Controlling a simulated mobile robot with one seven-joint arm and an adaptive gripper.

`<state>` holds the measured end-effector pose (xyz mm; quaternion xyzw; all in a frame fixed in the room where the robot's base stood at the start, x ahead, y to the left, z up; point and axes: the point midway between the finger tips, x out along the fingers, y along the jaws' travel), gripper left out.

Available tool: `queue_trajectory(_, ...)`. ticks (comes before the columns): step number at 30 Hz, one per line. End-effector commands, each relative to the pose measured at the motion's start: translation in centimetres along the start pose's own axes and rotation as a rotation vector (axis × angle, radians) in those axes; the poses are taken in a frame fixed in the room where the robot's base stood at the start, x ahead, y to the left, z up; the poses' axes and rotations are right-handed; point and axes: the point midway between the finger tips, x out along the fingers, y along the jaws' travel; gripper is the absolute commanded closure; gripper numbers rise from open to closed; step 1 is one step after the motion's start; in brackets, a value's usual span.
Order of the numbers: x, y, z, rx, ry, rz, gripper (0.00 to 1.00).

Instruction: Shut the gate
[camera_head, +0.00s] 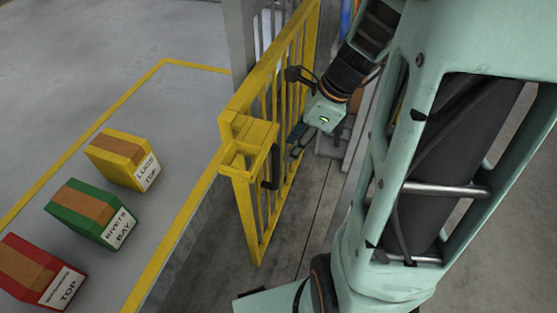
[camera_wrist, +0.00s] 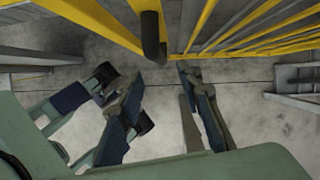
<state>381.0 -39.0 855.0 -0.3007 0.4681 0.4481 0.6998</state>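The yellow barred gate (camera_head: 262,98) stands upright in the middle of the head view, its near end toward me. A yellow box-shaped frame (camera_head: 250,138) sits at its near upper corner. A dark upright handle (camera_head: 268,168) is on the gate's right face. In the wrist view the gate's bars (camera_wrist: 245,35) run along the top, and the handle (camera_wrist: 151,38) hangs at top centre. My gripper (camera_head: 294,143) is beside the gate's right face. In the wrist view my gripper (camera_wrist: 159,76) has its fingers spread, with the handle's end near the gap; contact cannot be told.
Yellow (camera_head: 122,158), green (camera_head: 92,212) and red (camera_head: 40,272) boxes lie on the grey floor at left, inside a yellow line (camera_head: 115,104). A grey post (camera_head: 240,40) stands behind the gate. Bare floor lies below the gate.

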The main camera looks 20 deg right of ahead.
Motion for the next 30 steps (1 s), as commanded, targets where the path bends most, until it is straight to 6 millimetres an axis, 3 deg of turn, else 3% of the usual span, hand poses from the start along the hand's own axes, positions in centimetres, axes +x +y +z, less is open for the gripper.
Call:
queue_trajectory(5,1.8,0.2,0.0,0.002,-0.003,0.007,0.67)
queue_trajectory(18,9.5,0.2,-0.1,0.002,-0.001,0.005,0.67)
queue_trajectory(30,10.7,0.1,0.1,0.003,-0.002,0.002,0.67)
